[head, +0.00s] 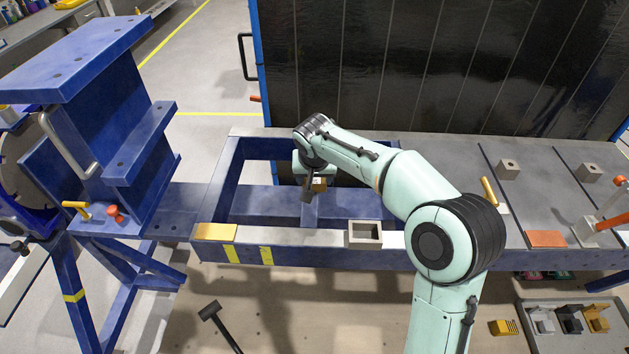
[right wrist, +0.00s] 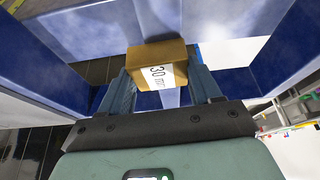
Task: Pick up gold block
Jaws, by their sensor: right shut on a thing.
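The gold block (head: 320,183) is a small tan-gold piece at my right gripper (head: 313,191) in the head view. In the head view the gripper points down over the open blue frame (head: 262,193). I cannot tell whether the block touches the frame. My left gripper is not in view.
A grey square socket (head: 364,234) stands on the bench's front rail. A gold plate (head: 215,231) lies at its left end. A large blue jig (head: 90,60) stands at left. A grey tray (head: 530,318) with several blocks sits at lower right. A hammer (head: 210,312) lies below.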

